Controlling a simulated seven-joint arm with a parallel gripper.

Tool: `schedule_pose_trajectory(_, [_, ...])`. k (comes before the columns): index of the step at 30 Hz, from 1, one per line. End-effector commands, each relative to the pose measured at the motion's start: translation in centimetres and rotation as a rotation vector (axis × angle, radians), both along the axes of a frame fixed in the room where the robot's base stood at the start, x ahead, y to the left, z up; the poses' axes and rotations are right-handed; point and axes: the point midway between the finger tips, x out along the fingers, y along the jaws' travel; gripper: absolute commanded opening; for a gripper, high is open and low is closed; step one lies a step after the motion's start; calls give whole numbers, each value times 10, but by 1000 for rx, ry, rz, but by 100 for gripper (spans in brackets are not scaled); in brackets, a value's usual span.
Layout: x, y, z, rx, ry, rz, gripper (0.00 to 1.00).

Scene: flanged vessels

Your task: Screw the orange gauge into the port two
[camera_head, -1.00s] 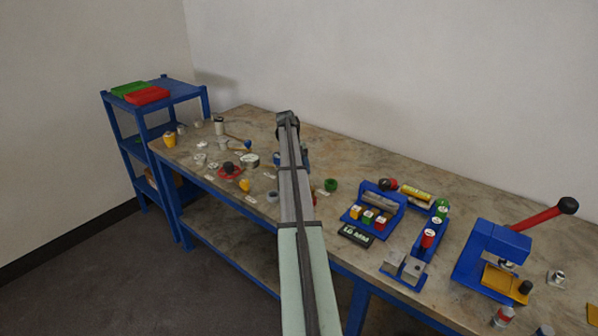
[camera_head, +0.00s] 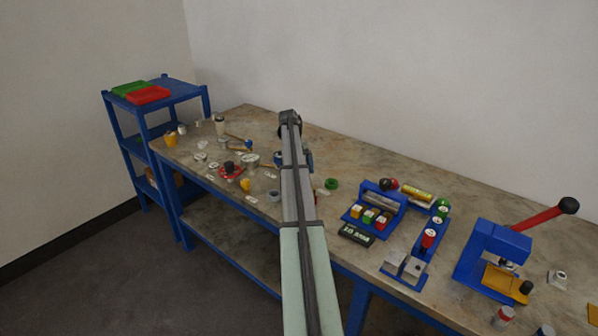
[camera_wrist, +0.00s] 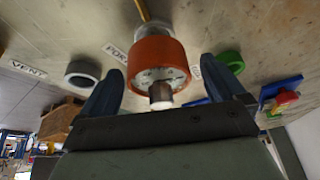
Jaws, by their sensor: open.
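The orange gauge (camera_wrist: 151,52) shows in the wrist view as an orange-red round body with a pale face and a short metal stub pointing toward the camera. My gripper (camera_wrist: 161,72) is open, with one blue finger on each side of the gauge. Gaps show between the fingers and the gauge, though depth is hard to judge. A label reading "PORT" (camera_wrist: 116,53) lies on the bench behind the gauge, its number hidden. I cannot tell which opening is port two. In the head view my arm hides the gauge, and only bits of the blue fingers show beside it.
A grey ring (camera_wrist: 82,74) and a "VENT" label (camera_wrist: 28,68) are at left in the wrist view; a green ring (camera_wrist: 232,62) is at right. In the head view, blue racks (camera_head: 376,210) and a blue press (camera_head: 492,258) stand right, small parts left.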

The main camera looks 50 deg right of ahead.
Motion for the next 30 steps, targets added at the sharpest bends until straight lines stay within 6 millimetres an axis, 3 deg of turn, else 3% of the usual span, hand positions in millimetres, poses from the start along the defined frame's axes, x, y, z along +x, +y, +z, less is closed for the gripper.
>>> schedule_pose_trajectory(10, [14,-6,30,-2,-1,0,97])
schedule_pose_trajectory(24, [102,-38,27,0,0,1,97])
schedule_pose_trajectory(30, [121,-45,27,0,0,-1,97])
